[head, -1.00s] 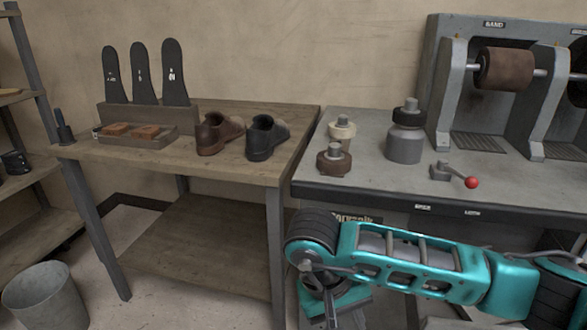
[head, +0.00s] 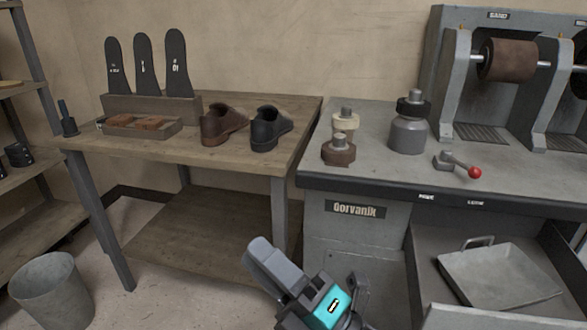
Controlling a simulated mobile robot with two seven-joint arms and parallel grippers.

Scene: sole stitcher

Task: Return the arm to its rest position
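My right gripper (head: 275,268) shows at the bottom centre of the head view, in front of the wooden table and the grey machine. A grey finger part points up and to the left, and a teal section sits behind it. I cannot tell whether its fingers are open or shut, and I see nothing held in it. The rest of my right arm is out of the picture. My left gripper is not in view.
A wooden table (head: 190,163) holds a brown shoe (head: 222,126) and a black shoe (head: 270,130). An open drawer with a metal pan (head: 500,275) juts out at right. A bin (head: 52,290) stands at left.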

